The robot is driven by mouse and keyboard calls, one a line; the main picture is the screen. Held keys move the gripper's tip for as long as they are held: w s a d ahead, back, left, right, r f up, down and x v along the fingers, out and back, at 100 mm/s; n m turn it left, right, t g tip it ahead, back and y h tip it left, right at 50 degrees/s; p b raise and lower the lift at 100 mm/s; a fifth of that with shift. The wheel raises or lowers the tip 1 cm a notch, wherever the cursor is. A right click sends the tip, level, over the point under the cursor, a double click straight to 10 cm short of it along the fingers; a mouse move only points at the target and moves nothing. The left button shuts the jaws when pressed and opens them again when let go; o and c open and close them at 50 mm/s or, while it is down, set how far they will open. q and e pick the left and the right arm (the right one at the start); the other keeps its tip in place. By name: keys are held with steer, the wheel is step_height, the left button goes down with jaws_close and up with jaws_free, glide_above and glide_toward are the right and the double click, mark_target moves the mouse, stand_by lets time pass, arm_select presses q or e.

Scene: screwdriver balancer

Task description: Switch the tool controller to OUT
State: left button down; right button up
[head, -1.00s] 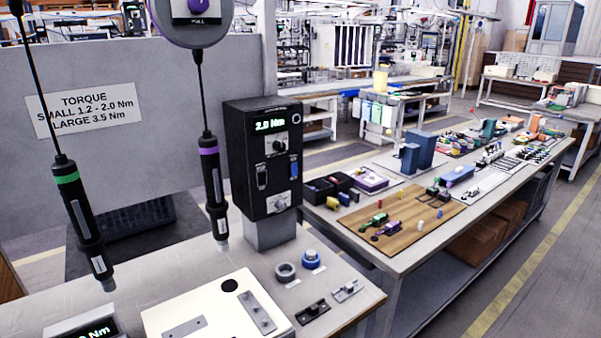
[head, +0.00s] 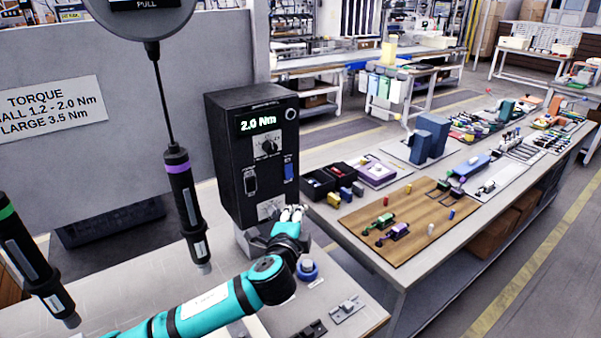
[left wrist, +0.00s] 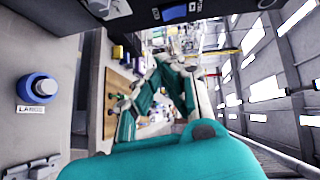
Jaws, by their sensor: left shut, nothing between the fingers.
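The tool controller (head: 222,160) is a black box on a grey post, with a lit display (head: 258,124) reading 2.0 Nm. Below the display are an upper knob (head: 268,146), a dark rocker switch (head: 250,181) and a blue switch (head: 289,171). A pale plate (head: 268,208) low on its face is partly hidden by my left gripper (head: 291,213). That gripper is shut and empty, in front of the controller's lower right. The lettering OUT is not legible. My right gripper is not in view.
Two hanging screwdrivers, purple-banded (head: 183,205) and green-banded (head: 35,265), are left of the controller. A blue ring holder (head: 308,270) sits on the bench beneath my arm, near metal brackets (head: 348,308). A second bench with a wooden board (head: 405,225) stands right.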

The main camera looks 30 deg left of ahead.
mark_target(289, 171)
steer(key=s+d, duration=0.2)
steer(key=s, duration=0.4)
arm_select(q)
steer(key=w+a+p, duration=0.1)
steer(key=w+a, duration=0.1)
steer(key=w, duration=0.1)
steer(key=w+a+p, duration=0.1)
steer(key=w+a, duration=0.2)
steer(key=w, duration=0.1)
steer(key=w+a+p, duration=0.1)
steer(key=w+a, duration=0.1)
steer(key=w, duration=0.1)
steer(key=shift+w+a+p, duration=0.2)
steer(key=shift+a+p, duration=0.05)
steer(key=shift+p, duration=0.1)
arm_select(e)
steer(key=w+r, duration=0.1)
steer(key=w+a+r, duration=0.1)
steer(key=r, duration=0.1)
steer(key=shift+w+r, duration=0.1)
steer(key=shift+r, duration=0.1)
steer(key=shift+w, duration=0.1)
